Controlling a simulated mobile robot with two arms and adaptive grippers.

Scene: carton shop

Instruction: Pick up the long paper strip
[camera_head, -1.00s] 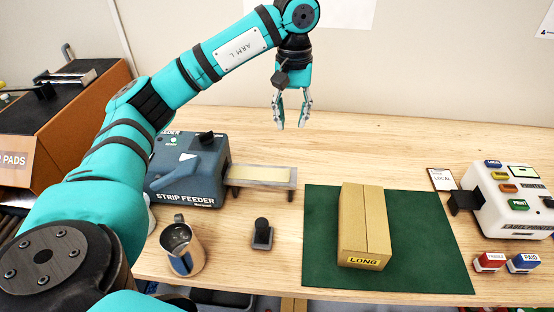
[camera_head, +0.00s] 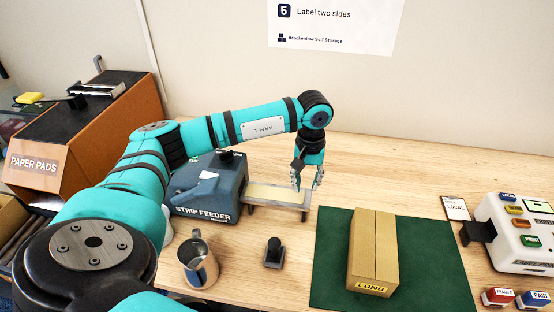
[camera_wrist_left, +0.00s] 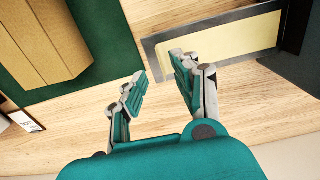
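The long paper strip (camera_head: 272,194) is pale yellow and lies flat on the tray (camera_head: 262,207) of the strip feeder (camera_head: 207,188). It also shows in the left wrist view (camera_wrist_left: 220,45), inside the tray's dark frame. My left gripper (camera_head: 308,186) is open and empty, above the right end of the tray. In the left wrist view my left gripper (camera_wrist_left: 158,82) has its fingers apart; one is near the tray's end corner and the other is over bare wood. My right gripper is not in view.
A carton (camera_head: 374,262) marked LONG stands on a green mat (camera_head: 333,262) to the right. A metal jug (camera_head: 198,262) and a small black stamp (camera_head: 274,253) stand in front of the feeder. A label printer (camera_head: 515,232) is at far right.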

